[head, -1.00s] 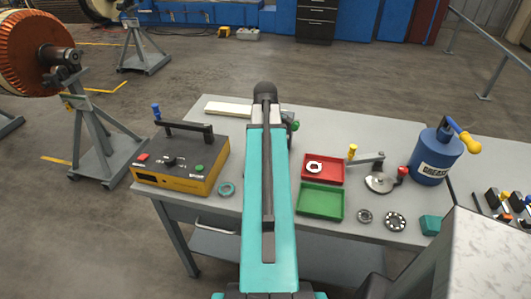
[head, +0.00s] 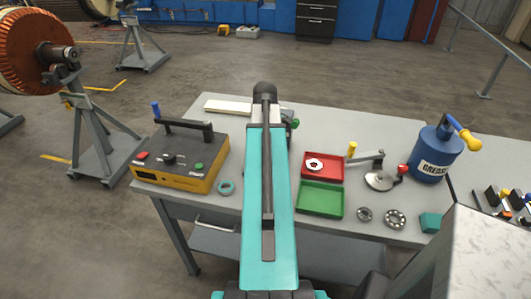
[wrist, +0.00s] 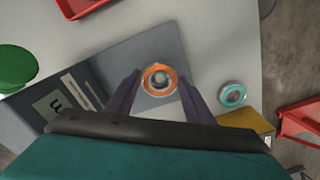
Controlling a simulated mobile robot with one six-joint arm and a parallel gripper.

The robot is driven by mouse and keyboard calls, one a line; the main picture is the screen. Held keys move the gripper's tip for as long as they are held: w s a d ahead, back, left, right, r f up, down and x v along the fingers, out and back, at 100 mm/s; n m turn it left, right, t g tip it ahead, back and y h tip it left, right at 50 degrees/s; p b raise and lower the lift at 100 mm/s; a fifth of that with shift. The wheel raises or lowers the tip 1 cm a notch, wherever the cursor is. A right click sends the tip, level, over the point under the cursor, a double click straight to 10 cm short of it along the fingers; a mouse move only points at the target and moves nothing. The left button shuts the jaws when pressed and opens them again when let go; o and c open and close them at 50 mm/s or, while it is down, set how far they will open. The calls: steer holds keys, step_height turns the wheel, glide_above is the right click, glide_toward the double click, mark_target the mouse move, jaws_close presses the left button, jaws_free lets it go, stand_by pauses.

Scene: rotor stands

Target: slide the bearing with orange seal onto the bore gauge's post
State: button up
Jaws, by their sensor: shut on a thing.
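The bearing with orange seal (wrist: 161,80) is in my gripper (wrist: 160,88), between the two dark fingers in the wrist view. My gripper is shut on it. Beneath it is a grey base with a white label (wrist: 50,104) and a lighter square area, which looks like the bore gauge. A silvery shape shows in the bearing's hole; I cannot tell whether it is the post, or whether the bearing is around it or above it. In the head view my arm hides the gripper and bearing; a grey part with a green knob (head: 294,123) shows beside the arm.
A teal-sealed bearing (head: 226,187) lies beside the yellow-black box (head: 180,160). Right of my arm are a red tray (head: 335,174) holding a ring, a green tray (head: 320,201), a lever tool (head: 380,180), loose bearings (head: 395,219) and a blue grease can (head: 433,156).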

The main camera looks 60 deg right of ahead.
steer(key=shift+f+b, duration=0.55)
steer(key=shift+f, duration=0.7)
stand_by(0.5)
steer(key=o, duration=1.6)
steer(key=shift+c, duration=0.2)
steer(key=shift+r, duration=0.1)
steer(key=shift+r+p, duration=3.2)
steer(key=shift+r, duration=1.25)
